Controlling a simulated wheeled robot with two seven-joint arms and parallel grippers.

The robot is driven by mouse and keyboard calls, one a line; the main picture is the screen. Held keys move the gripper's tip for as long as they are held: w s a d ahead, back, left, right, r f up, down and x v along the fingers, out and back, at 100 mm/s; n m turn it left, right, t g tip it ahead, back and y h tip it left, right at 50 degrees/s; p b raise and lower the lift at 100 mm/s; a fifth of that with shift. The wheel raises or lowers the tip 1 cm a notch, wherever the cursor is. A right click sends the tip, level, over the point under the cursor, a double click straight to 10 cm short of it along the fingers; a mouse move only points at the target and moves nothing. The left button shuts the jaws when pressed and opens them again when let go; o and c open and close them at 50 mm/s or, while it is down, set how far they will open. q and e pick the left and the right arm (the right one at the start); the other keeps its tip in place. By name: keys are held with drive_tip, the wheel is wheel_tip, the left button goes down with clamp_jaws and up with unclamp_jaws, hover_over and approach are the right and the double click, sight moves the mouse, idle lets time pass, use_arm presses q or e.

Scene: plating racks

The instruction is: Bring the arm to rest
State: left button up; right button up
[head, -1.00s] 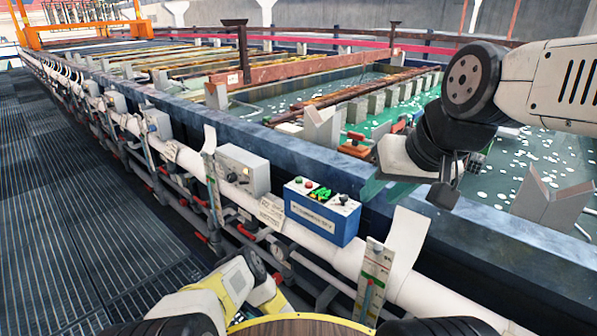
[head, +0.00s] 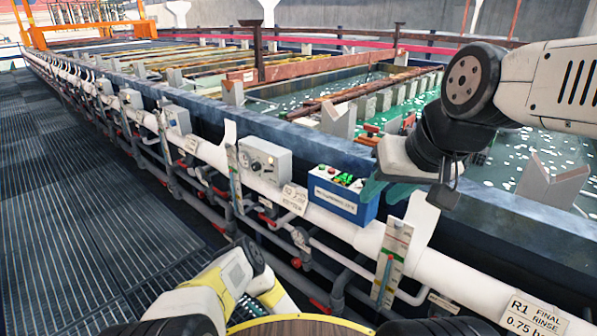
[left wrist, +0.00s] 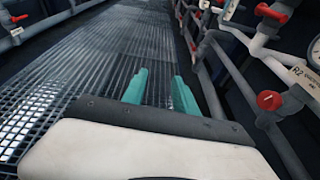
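My right gripper (head: 388,192) hangs at the right in the head view, with teal fingers in front of the tank's near wall, beside the blue control box (head: 343,195). I see nothing held in it, but its finger gap is unclear. My left arm shows low in the head view, bent over the walkway side; its fingers are not clear there. In the left wrist view my left gripper (left wrist: 160,75) has two teal fingers apart with nothing between them, above the grating.
A long tank (head: 470,203) with greenish liquid runs along the right. White pipe (head: 365,238) with red-handled valves, a grey box (head: 264,160) and gauge strips line its near side. The dark grated walkway (head: 70,210) at left is clear. An "R1 FINAL RINSE" sign (head: 533,317) is lower right.

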use_arm(q)
drive_tip(key=w+d+r+m+t+h, duration=0.3)
drive_tip(key=w+r+m+h, duration=0.55)
drive_tip(key=w+r, duration=1.25)
drive_tip(key=w+d+r+m+h, duration=0.1)
drive_tip(key=d+r+m, duration=0.1)
drive_tip(key=r+m, duration=0.65)
drive_tip(key=w+d+r+m+h, duration=0.1)
drive_tip(key=d+r+m+h, duration=0.2)
drive_tip(key=r, duration=1.1)
drive_tip(key=s+a+r+m+g+h, duration=0.1)
drive_tip(key=s+a+r+m+g, duration=0.15)
drive_tip(key=s+r+m, duration=1.35)
drive_tip(key=s+a+r+m+g, duration=0.1)
drive_tip(key=s+r+m, duration=0.1)
drive_tip(key=s, duration=0.8)
drive_tip(key=s+a+r+m+g, duration=0.1)
drive_tip(key=s+m, duration=0.3)
drive_tip(key=s, duration=0.6)
drive_tip(key=s+a+r+m+g, duration=0.2)
drive_tip(key=s+a+m, duration=0.1)
drive_tip(key=s, duration=0.7)
drive_tip(key=shift+s+r+y, duration=0.2)
drive_tip(key=shift+r+y, duration=0.1)
drive_tip(key=shift+y, duration=0.05)
drive_tip(key=shift+g, duration=0.25)
